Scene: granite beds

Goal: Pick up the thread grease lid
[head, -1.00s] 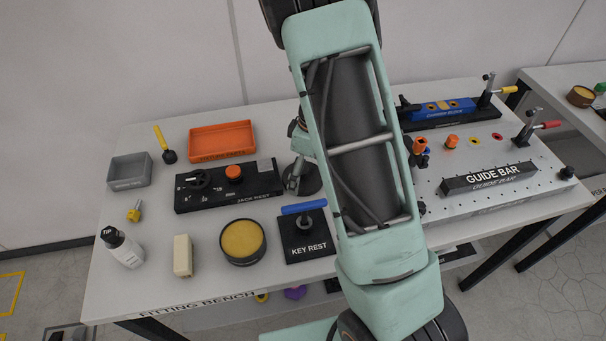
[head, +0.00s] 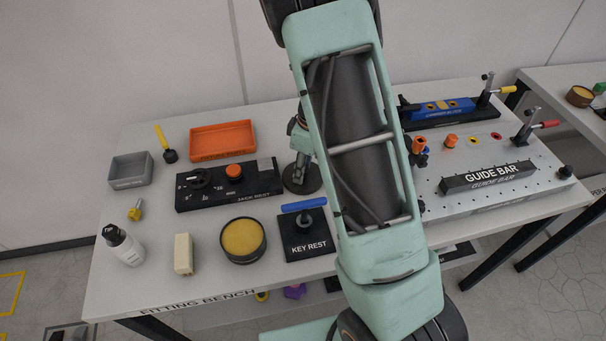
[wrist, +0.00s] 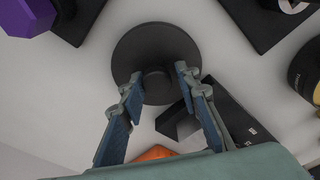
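The thread grease lid, a round black disc (wrist: 178,42) with a raised knob at its centre, lies flat on the bench. In the wrist view, my gripper (wrist: 158,80) is open, with one blue-padded finger on each side of the knob. The fingertips overlap the disc in the picture; I cannot tell whether they touch it. The round tin of yellow grease (head: 243,238) stands uncovered to the lower left of the lid.
The key rest (head: 296,247) with a blue-handled key is in front. An orange tray (head: 222,140) stands behind left. The guide bar plate (head: 480,200) is on the right, past my arm.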

